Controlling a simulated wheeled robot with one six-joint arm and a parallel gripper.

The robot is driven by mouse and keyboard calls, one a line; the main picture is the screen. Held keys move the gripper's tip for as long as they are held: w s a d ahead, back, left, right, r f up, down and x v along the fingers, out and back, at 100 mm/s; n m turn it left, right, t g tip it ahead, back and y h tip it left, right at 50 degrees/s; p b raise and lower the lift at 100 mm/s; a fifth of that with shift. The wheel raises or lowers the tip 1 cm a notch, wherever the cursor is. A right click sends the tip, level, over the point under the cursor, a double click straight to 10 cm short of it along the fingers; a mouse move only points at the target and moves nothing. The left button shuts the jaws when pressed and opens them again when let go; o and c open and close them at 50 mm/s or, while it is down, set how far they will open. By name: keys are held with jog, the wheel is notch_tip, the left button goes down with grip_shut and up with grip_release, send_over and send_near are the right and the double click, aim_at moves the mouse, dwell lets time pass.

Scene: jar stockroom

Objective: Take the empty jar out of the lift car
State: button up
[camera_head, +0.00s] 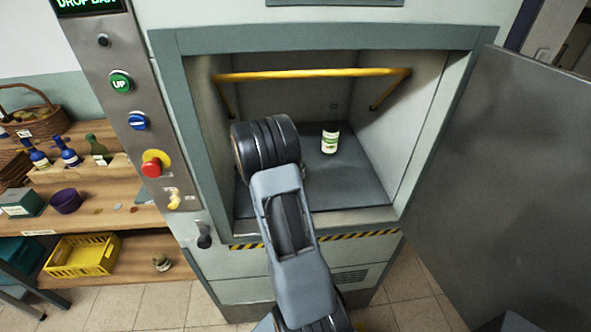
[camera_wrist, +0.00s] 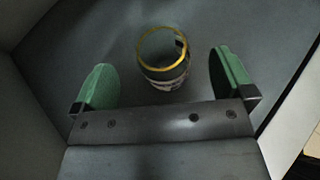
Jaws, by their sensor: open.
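A small jar with a pale, green-marked label (camera_head: 330,138) stands upright on the dark floor of the lift car (camera_head: 350,185), right of my arm. In the wrist view, an open-topped jar with a yellow rim (camera_wrist: 172,83) shows between the green fingers of my gripper (camera_wrist: 162,64). Its inside looks empty. The fingers are open, with a gap on each side of the jar. In the head view my gripper is hidden behind my own wrist, inside the car. I cannot tell for certain that both views show the same jar.
A yellow bar (camera_head: 310,74) crosses the upper car. The grey door (camera_head: 500,150) stands open at the right. A control panel (camera_head: 125,110) is left of the opening. Shelves with bottles, baskets and a yellow crate (camera_head: 82,256) stand further left.

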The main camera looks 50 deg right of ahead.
jog(key=shift+p+x, duration=0.9)
jog(key=shift+x, duration=2.1)
jog(key=shift+a+f, duration=0.15)
jog(key=shift+c, duration=0.4)
jog(key=c, duration=0.9)
